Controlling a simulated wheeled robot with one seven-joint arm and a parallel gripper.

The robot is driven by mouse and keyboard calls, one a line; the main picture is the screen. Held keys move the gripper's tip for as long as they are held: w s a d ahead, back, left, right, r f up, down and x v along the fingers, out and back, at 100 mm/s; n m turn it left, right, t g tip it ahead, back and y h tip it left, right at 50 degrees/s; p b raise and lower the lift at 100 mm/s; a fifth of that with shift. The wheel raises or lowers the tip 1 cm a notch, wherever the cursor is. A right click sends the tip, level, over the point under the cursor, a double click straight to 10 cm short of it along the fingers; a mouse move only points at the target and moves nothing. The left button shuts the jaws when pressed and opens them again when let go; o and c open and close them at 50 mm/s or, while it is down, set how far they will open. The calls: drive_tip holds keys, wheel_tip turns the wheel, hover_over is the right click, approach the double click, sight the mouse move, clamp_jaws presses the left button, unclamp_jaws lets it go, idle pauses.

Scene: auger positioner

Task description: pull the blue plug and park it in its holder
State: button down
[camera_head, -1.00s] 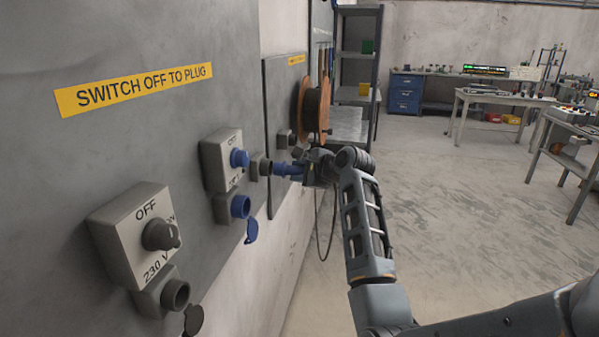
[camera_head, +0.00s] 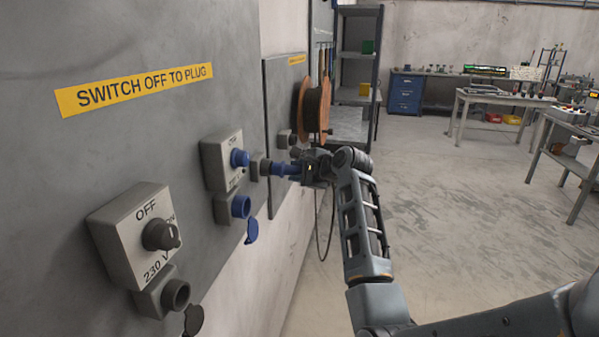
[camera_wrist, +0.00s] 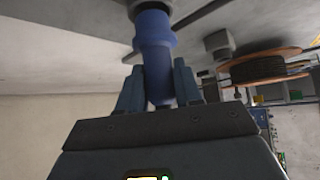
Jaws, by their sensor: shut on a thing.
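The blue plug (camera_head: 283,169) is in the jaws of my gripper (camera_head: 298,167), lying roughly level and pointing left at the wall panel. Its front end meets the grey round holder (camera_head: 262,167) on the panel. In the wrist view the blue plug (camera_wrist: 154,40) stands between both fingers of my gripper (camera_wrist: 158,85), and its far end disappears into a dark grey collar at the top. How deep it sits in there is hidden. The blue socket (camera_head: 240,206) is empty, with its blue lid (camera_head: 251,231) hanging open below.
A grey switch box with a blue knob (camera_head: 239,158) is above the blue socket. Nearer, a 230 V box (camera_head: 140,235) has a grey knob and an open grey socket (camera_head: 176,294). A cable reel (camera_head: 316,108) hangs beyond my gripper.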

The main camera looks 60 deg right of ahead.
sight(291, 169)
drive_tip(key=shift+w+a, duration=0.3)
drive_tip(key=shift+w, duration=0.45)
drive_tip(key=shift+w+a, duration=0.3)
drive_tip(key=shift+w, duration=0.45)
drive_tip(key=c, duration=0.7)
unclamp_jaws()
drive_tip(key=shift+s, duration=0.1)
drive_tip(key=shift+b+v, duration=0.55)
drive_tip(key=shift+v, duration=3.3)
drive_tip(key=shift+f, duration=0.1)
